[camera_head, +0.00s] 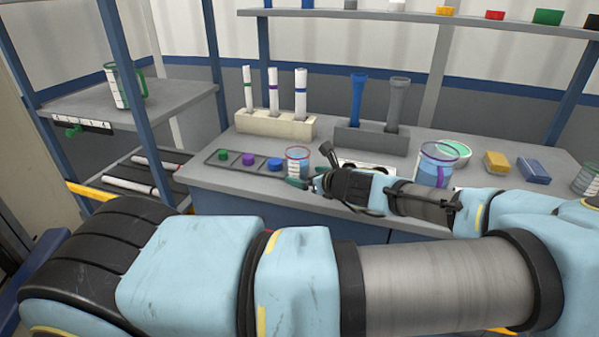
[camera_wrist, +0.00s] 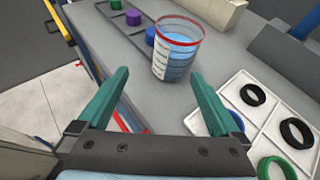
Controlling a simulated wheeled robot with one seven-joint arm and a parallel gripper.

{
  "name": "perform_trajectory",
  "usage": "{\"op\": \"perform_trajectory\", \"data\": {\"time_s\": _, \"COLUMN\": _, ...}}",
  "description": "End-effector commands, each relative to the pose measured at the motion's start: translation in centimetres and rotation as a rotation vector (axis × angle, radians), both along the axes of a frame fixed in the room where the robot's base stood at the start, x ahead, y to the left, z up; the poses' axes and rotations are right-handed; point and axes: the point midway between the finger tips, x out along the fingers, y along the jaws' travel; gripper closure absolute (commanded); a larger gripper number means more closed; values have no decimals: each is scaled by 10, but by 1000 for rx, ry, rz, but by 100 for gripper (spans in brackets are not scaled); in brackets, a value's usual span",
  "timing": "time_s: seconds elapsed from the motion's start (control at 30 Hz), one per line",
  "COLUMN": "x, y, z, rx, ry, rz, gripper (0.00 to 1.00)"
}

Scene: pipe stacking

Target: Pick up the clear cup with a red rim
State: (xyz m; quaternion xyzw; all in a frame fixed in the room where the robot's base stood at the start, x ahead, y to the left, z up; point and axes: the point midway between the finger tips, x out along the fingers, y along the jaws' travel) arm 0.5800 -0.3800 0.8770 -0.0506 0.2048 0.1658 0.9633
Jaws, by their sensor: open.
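The clear cup with a red rim (camera_head: 297,162) stands upright on the grey table, with blue liquid in it. It also shows in the wrist view (camera_wrist: 177,50), just beyond and between my fingertips. My gripper (camera_wrist: 163,95) is open and empty, its two green fingers spread apart on the near side of the cup. In the head view my gripper (camera_head: 297,183) is low beside the cup at the table's front edge, partly hidden by my wrist.
A tray with green, purple and blue caps (camera_head: 249,160) is left of the cup. A white tray with rings (camera_wrist: 262,120) lies to the right. A purple-rimmed cup (camera_head: 437,165) stands further right. Tube racks (camera_head: 275,124) stand behind. The front edge (camera_head: 220,190) is close.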

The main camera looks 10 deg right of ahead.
Motion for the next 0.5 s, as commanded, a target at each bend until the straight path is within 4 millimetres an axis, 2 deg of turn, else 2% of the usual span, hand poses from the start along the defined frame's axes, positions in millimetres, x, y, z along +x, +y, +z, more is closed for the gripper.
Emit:
{"op": "perform_trajectory", "data": {"time_s": 0.03, "x": -1, "y": -8, "z": 2, "rx": 18, "ry": -10, "rz": -30, "gripper": 0}}
{"op": "perform_trajectory", "data": {"time_s": 0.13, "x": 2, "y": -15, "z": 4, "rx": 38, "ry": -22, "rz": -60, "gripper": 0}}
{"op": "perform_trajectory", "data": {"time_s": 0.5, "x": 46, "y": -3, "z": -14, "rx": 40, "ry": -21, "rz": -62, "gripper": 0}}
